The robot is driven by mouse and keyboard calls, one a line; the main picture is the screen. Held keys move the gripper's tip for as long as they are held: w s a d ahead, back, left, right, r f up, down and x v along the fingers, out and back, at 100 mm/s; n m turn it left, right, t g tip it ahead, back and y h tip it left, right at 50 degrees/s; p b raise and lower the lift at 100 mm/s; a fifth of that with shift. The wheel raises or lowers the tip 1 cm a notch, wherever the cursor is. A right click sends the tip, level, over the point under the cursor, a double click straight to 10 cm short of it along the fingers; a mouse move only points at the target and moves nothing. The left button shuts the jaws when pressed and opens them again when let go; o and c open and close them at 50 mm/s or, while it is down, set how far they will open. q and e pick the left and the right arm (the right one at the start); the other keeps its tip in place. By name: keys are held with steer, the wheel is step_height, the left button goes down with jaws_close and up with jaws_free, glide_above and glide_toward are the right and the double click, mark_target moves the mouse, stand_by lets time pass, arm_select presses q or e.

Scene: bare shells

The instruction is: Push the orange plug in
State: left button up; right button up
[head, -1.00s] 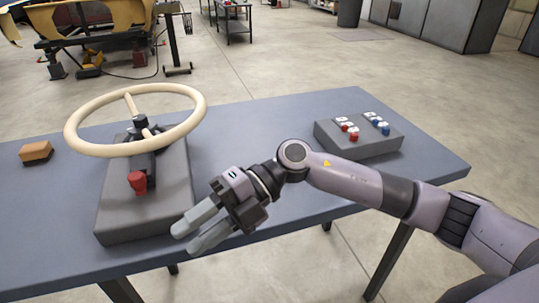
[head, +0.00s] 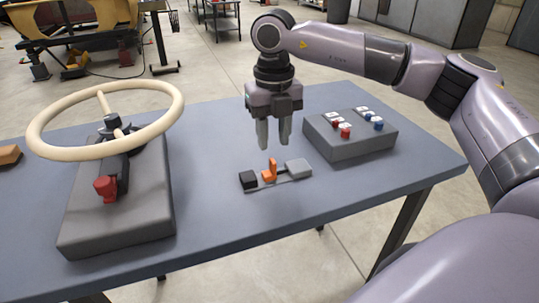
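Whether the plug touches either block is too small to tell. My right gripper (head: 273,146) points down just above and behind the plug. Its two fingers are apart with a narrow gap and nothing between them. My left gripper is not in the picture.
A grey box with a cream steering wheel (head: 170,120) and a red knob (head: 105,188) stands at the left. A grey box (head: 350,148) with red, white and blue buttons stands at the right. An orange-brown block (head: 8,155) lies at the far left. The table (head: 225,225) front is clear.

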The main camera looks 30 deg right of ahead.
mark_target(273, 160)
steer(key=shift+f, duration=2.7)
jaws_close()
